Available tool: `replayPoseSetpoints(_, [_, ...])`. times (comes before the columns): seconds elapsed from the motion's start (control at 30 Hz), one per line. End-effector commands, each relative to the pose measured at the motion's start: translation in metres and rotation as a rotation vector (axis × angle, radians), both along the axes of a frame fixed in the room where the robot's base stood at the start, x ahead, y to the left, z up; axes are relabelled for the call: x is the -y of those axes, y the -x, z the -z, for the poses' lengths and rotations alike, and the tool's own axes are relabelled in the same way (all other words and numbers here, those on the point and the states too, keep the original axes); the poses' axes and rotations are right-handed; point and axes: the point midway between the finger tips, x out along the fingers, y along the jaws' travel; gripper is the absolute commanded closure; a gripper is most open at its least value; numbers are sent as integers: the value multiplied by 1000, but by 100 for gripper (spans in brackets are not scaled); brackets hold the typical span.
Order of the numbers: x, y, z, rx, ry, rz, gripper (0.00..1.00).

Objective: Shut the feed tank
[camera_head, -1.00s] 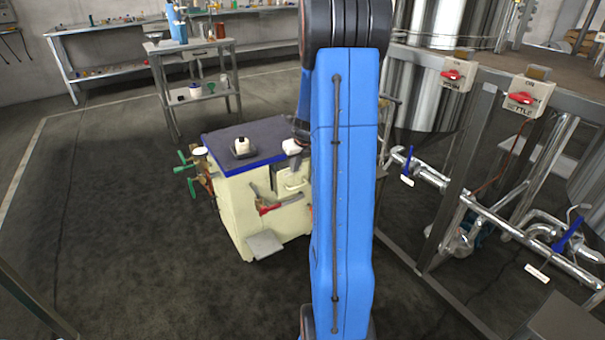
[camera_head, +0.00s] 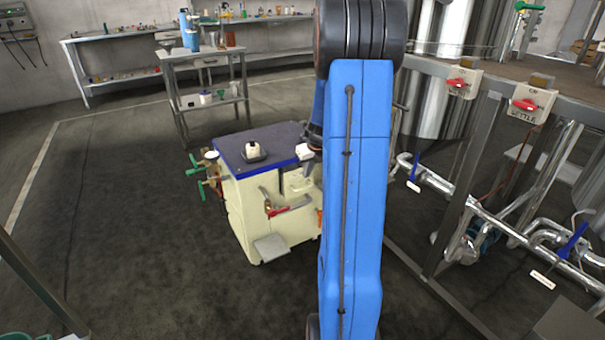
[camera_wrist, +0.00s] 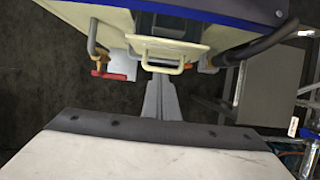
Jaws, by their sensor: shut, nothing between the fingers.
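No label reading "feed tank" is legible, so I cannot tell which vessel it is. Large steel tanks (camera_head: 440,95) stand at the right in the head view. Steel pipes below them carry blue-handled valves, one nearer the middle (camera_head: 415,167) and one at the far right (camera_head: 572,241), each with a small white tag. A cream cart (camera_head: 240,210) with a dark, blue-edged top has a red-handled valve (camera_head: 277,211) and green-handled valves (camera_head: 205,178). In the wrist view, my gripper (camera_wrist: 161,80) is shut and empty, below the cart's pale handle (camera_wrist: 163,69); the red handle (camera_wrist: 108,75) is left of it.
A small steel table (camera_head: 208,105) with bottles and a long bench (camera_head: 105,82) stand at the back left. The floor left of the cart is clear.

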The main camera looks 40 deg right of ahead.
Motion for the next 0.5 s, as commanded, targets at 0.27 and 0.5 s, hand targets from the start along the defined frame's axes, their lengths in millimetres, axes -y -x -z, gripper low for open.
replayPoseSetpoints(0.27, [-4, 19, -51, 2, 2, 1, 100])
replayPoseSetpoints(0.5, [-7, 29, -76, 1, 1, -1, 100])
